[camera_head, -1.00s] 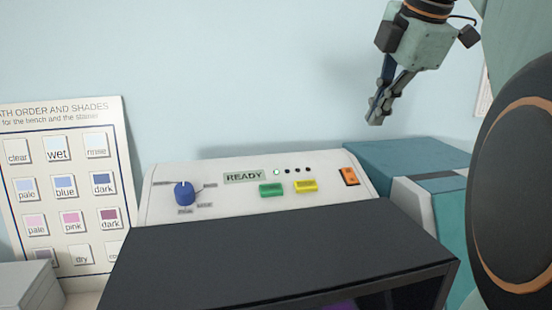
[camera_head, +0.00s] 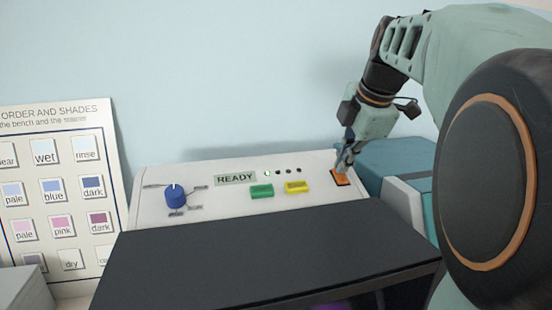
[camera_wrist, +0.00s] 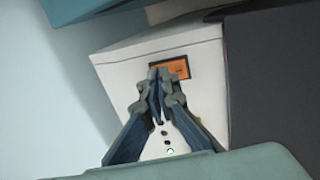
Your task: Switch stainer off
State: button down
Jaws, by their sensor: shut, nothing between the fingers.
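The stainer (camera_head: 225,187) is a white sloped console with a dark front cover. Its orange rocker switch (camera_head: 341,180) sits at the right end of the panel, and it also shows in the wrist view (camera_wrist: 178,69). My gripper (camera_head: 342,168) is shut and empty, pointing down with its tips at the switch. In the wrist view my fingertips (camera_wrist: 158,76) overlap the switch's near edge. I cannot tell for sure whether they touch it. Part of the switch is hidden by the fingers. The display (camera_head: 235,179) reads READY, and one indicator light (camera_head: 267,173) beside it is lit.
A blue knob (camera_head: 175,196), a green button (camera_head: 261,192) and a yellow button (camera_head: 297,187) are on the panel left of the switch. A teal and grey box (camera_head: 402,160) stands close on the right. A shade chart (camera_head: 55,120) leans at the left.

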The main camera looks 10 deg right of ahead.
jog(key=shift+f, duration=0.1)
jog(key=shift+w+f+b, duration=0.25)
jog(key=shift+b, duration=0.1)
jog(key=shift+s, duration=0.1)
jog(key=shift+s+f+b, duration=0.1)
jog(key=shift+s+b, duration=0.4)
jog(key=shift+s, duration=0.2)
